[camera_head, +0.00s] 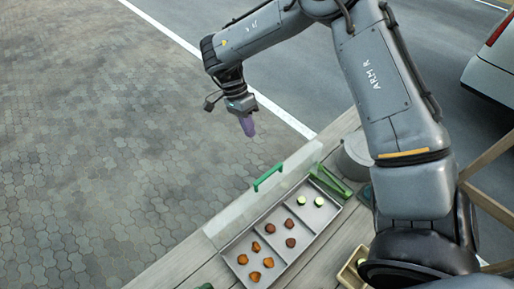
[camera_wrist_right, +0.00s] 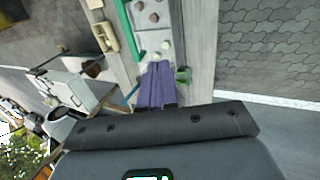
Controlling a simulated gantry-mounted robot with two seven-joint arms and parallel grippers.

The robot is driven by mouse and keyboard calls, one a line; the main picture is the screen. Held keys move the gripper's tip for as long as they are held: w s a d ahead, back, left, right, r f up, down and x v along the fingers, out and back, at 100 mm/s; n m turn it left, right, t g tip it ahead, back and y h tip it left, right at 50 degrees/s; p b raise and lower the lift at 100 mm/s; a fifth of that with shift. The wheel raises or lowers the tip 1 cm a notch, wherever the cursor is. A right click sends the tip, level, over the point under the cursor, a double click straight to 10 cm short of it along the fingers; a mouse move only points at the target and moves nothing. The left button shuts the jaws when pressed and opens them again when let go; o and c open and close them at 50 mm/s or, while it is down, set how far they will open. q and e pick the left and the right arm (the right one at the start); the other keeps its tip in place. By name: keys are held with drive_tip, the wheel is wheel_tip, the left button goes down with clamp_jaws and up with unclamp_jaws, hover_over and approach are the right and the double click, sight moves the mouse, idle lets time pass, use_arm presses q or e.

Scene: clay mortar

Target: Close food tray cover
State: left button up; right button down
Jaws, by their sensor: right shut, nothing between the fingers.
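The food tray (camera_head: 262,222) sits on a wooden counter. Its compartments hold orange-brown pieces, dark reddish pieces and pale green slices, and their tops are uncovered. The tray cover (camera_head: 235,207) is a pale see-through panel along the tray's far left long side, raised open, with a green handle (camera_head: 267,177) on its upper edge. My right gripper (camera_head: 247,126) has purple fingers, points down and is shut and empty. It is above and beyond the handle, apart from it. Its fingers also show in the right wrist view (camera_wrist_right: 157,88). My left gripper is not in view.
Green tongs (camera_head: 331,181) lie at the tray's far right end. A grey round container (camera_head: 354,156) stands beside them. A wooden box (camera_head: 352,272) is at the counter's near right. Paved ground (camera_head: 100,130) beyond the counter is clear.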

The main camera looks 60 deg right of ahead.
drive_tip(key=s+a+f+p, duration=0.3)
drive_tip(key=s+f, duration=0.4)
drive_tip(key=f, duration=0.1)
drive_tip(key=shift+s+f, duration=0.15)
drive_tip(key=shift+f, duration=0.25)
idle(0.4)
